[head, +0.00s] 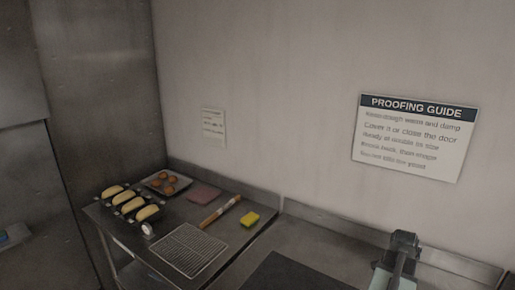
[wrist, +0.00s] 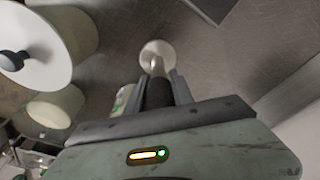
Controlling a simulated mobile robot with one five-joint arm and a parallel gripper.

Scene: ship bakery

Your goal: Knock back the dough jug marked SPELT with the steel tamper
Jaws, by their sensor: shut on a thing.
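In the wrist view my gripper (wrist: 160,84) is shut on the steel tamper (wrist: 158,50). The dark handle lies between the fingers, and the round pale head points away from me over a grey metal surface. A large pale vessel with a white lid and dark knob (wrist: 38,44) stands at the upper left, apart from the tamper. A second pale round vessel (wrist: 55,108) is below it. I cannot read SPELT on either, nor tell whether one is the dough jug. The head view shows no jug; part of my arm shows at the lower right.
In the head view, the left steel table holds a loaf tin tray (head: 131,203), a tray of eggs or buns (head: 166,183), a wire rack (head: 188,250), a rolling pin (head: 220,212) and a yellow sponge (head: 249,219). A proofing guide (head: 415,138) hangs on the wall.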

